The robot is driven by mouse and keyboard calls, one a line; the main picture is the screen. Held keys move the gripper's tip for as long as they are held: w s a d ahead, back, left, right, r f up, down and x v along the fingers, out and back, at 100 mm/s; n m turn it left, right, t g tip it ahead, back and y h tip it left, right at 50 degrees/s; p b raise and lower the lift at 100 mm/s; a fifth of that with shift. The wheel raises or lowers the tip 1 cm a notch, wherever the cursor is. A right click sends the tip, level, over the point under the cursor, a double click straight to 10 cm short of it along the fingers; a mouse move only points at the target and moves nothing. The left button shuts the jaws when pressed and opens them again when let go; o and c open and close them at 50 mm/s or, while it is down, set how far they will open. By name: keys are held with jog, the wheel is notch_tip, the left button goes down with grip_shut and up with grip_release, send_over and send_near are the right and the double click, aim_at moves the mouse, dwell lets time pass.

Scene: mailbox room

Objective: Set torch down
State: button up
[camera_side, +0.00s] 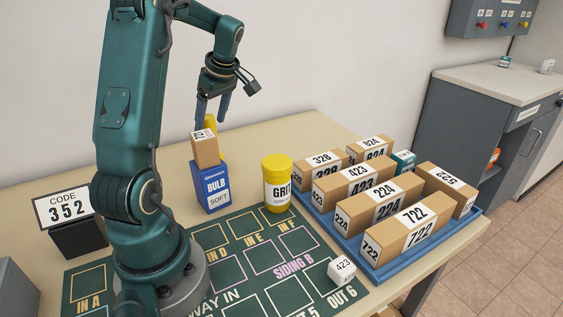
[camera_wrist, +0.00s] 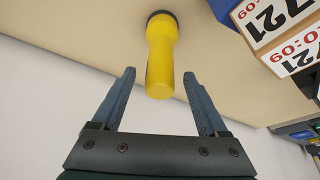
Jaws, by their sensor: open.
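The yellow torch (camera_wrist: 161,60) stands on its wide black head on the beige tabletop, its handle end pointing towards my gripper. In the side view only the top of the torch (camera_side: 211,121) shows; the rest is hidden behind a small carton and a blue box. My gripper (camera_side: 212,110) is above the torch at the back of the table, pointing down. In the wrist view the two fingers of my gripper (camera_wrist: 159,77) are spread wide, with a gap on each side of the handle. Nothing is held.
The carton (camera_side: 205,150) sits on the blue BULB box (camera_side: 212,189), close in front of the torch. A yellow GRIT jar (camera_side: 277,184) stands to the right. A blue tray (camera_side: 377,274) holds several numbered cartons. A white cube (camera_side: 341,270) lies on the green mat (camera_side: 235,234).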

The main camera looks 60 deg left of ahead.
jog(key=v, duration=0.4)
jog(key=shift+w+d+r, duration=0.1)
jog(key=shift+d+r, duration=0.05)
jog(key=shift+r, duration=0.1)
jog(key=d+r+m+t+h, duration=0.2)
jog(key=d+m+t, duration=0.4)
jog(key=d+m, duration=1.25)
jog(key=s+d+f+m+h, duration=0.1)
jog(key=s+d+m, duration=0.1)
jog(key=d, duration=0.3)
jog(key=s+d+f+m+t+h, duration=0.1)
jog(key=d+f+m, duration=0.1)
jog(key=d, duration=0.4)
jog(key=shift+s+m+t, duration=0.3)
jog(key=shift+s+m, duration=0.1)
jog(key=shift+m, duration=0.05)
